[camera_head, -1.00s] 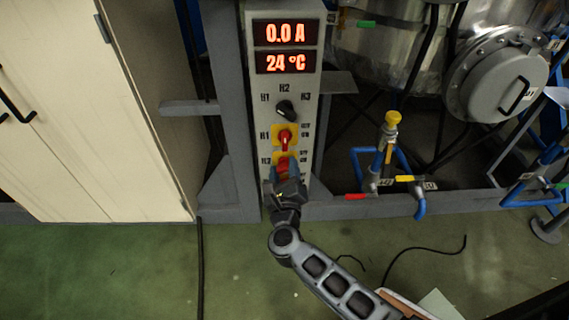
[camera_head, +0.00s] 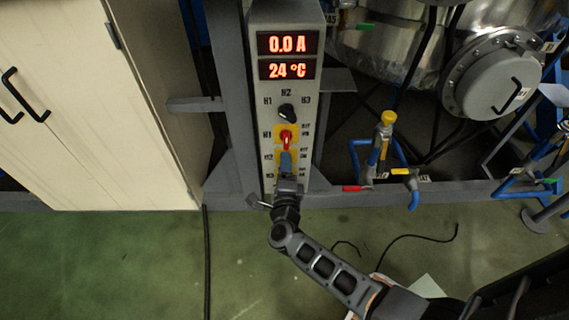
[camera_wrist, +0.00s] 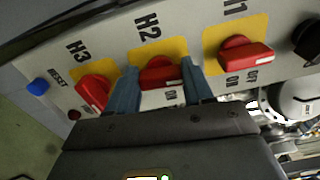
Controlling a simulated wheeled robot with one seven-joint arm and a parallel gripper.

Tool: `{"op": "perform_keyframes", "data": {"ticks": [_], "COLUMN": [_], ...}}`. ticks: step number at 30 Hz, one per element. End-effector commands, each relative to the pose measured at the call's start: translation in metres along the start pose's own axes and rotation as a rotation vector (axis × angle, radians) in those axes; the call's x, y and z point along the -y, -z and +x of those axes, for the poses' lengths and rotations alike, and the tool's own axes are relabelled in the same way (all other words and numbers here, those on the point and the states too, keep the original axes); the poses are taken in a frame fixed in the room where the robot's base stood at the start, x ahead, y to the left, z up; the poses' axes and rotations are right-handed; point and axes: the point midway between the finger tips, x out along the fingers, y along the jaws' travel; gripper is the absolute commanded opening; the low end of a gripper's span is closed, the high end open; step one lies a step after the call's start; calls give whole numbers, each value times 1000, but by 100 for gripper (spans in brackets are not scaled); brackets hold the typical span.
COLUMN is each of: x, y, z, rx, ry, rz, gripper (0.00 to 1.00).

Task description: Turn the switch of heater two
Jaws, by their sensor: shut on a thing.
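The red rotary switch of heater two (camera_wrist: 160,74), on a yellow plate marked H2, sits between the two blue fingers of my gripper (camera_wrist: 161,85) in the wrist view. The gripper is shut on it. In the head view my gripper (camera_head: 286,162) is at the lower part of the grey control panel (camera_head: 271,90) and hides most of this switch. The red H1 switch (camera_wrist: 245,54) is to the right in the wrist view and also shows above my gripper in the head view (camera_head: 286,140). The red H3 switch (camera_wrist: 92,92) is to the left, close to one finger.
A black selector knob (camera_head: 287,111) sits above the switches, below displays reading 0.0 A and 24 °C (camera_head: 287,56). A blue reset button (camera_wrist: 38,87) is at the panel's end. A cream cabinet (camera_head: 90,120) stands left; valves and pipes (camera_head: 385,150) stand right.

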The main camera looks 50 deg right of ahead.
Motion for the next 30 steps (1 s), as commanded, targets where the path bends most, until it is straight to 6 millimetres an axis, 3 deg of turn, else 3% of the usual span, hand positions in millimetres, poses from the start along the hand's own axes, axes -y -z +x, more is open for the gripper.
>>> {"op": "perform_keyframes", "data": {"ticks": [9, 24, 25, 30], "x": [-1, -2, -2, -2], "y": [-1, -1, -1, -1], "z": [0, -1, -1, 0], "rx": [3, 4, 4, 3], "ry": [-2, -2, -2, -1], "rz": [-107, -127, -127, -125], "gripper": [21, 21, 52, 68]}}
